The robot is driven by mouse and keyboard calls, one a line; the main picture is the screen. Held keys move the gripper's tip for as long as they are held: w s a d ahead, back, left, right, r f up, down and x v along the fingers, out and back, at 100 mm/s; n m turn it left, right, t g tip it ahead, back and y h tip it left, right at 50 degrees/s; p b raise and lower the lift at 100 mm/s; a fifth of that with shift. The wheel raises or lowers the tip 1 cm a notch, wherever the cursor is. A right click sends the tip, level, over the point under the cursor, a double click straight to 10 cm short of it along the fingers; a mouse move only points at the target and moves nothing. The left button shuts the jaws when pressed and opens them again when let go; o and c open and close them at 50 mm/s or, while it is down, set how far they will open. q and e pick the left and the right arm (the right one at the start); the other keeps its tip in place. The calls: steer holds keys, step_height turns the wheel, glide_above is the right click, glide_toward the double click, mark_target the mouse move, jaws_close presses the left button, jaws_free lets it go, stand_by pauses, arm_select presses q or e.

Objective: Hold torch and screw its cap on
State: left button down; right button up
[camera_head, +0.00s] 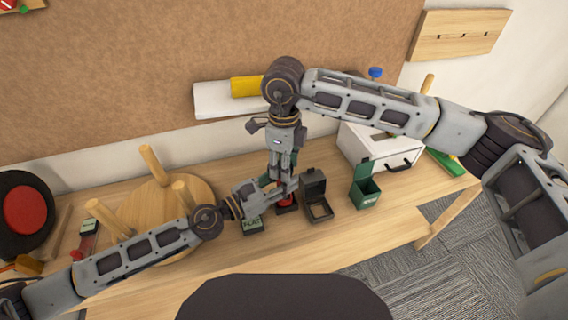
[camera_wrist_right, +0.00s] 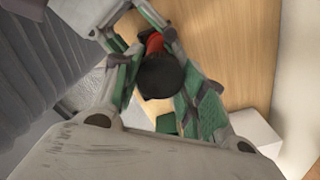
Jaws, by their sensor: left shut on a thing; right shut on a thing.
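The torch shows in the right wrist view as a red body (camera_wrist_right: 154,43) with a round black cap (camera_wrist_right: 161,76) at its near end. My right gripper (camera_wrist_right: 158,82) is shut on the cap, with green finger pads on either side. My left gripper (camera_head: 276,188) comes in from the left, shut on the red body just beyond the cap; its fingers also show at the top of the right wrist view. In the head view my right gripper (camera_head: 284,174) points down above the left fingertips, and the fingers mostly hide the torch. Whether the cap's thread is engaged is hidden.
An open dark box (camera_head: 317,204) and an open green box (camera_head: 365,194) stand right of the grippers. A small labelled box (camera_head: 252,227) sits below the left gripper. An upturned wooden stool (camera_head: 158,205) is at left, a white box (camera_head: 362,148) at the back right.

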steer(key=shift+m, duration=0.5)
steer(key=o, duration=1.2)
steer(key=shift+r, duration=0.15)
steer(key=shift+r, duration=5.85)
arm_select(q)
steer(key=c, duration=0.9)
jaws_free()
steer(key=shift+s+a, duration=0.3)
